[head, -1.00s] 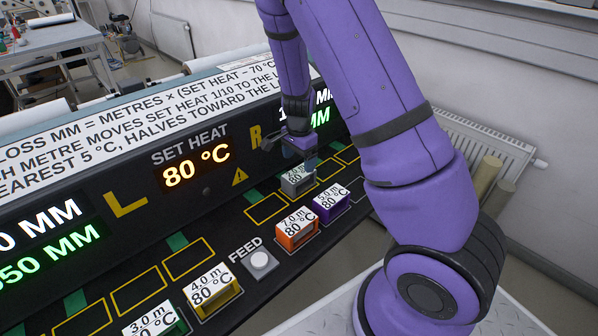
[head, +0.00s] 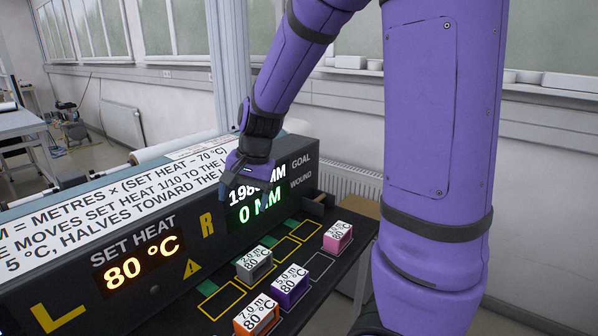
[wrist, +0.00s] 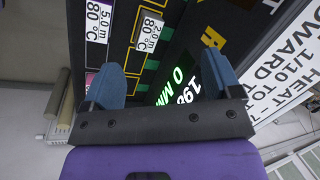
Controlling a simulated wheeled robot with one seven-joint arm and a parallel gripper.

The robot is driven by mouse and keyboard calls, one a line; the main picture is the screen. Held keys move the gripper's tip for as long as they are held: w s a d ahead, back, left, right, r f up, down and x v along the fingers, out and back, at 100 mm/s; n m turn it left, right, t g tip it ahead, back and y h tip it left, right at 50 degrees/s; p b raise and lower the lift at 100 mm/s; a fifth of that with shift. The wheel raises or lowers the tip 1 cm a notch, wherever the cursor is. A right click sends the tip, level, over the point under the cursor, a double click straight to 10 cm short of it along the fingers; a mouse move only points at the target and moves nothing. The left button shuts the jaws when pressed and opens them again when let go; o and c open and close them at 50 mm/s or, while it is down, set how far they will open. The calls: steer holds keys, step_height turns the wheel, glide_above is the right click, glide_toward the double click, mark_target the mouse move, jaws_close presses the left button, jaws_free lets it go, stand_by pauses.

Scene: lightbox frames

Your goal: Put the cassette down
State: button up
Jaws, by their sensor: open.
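A grey cassette (head: 254,264) with a white label reading 2.0 m, 80 °C sits upright on the dark shelf, in the row of yellow outlines. It also shows in the wrist view (wrist: 148,31), beyond the fingertips. My gripper (head: 234,198) is open and empty, above the shelf in front of the right-hand display, up and apart from the grey cassette. In the wrist view its two blue fingers (wrist: 164,82) are wide apart with nothing between them.
A purple cassette (head: 289,288), an orange cassette (head: 256,317) and a pink cassette (head: 337,237) stand in the front row. Empty yellow outlines (head: 222,301) lie either side of the grey cassette. The sloping display panel (head: 135,268) rises behind the shelf.

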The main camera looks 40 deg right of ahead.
steer(key=s+a+r+n+t+h, duration=0.1)
steer(key=s+r+n, duration=0.3)
steer(key=s, duration=0.6)
steer(key=s+a+r+n+t+h, duration=0.1)
steer(key=s+r+n+t, duration=0.1)
steer(key=s+r+n, duration=0.3)
steer(key=s+r, duration=0.4)
steer(key=s, duration=0.1)
steer(key=shift+r, duration=0.2)
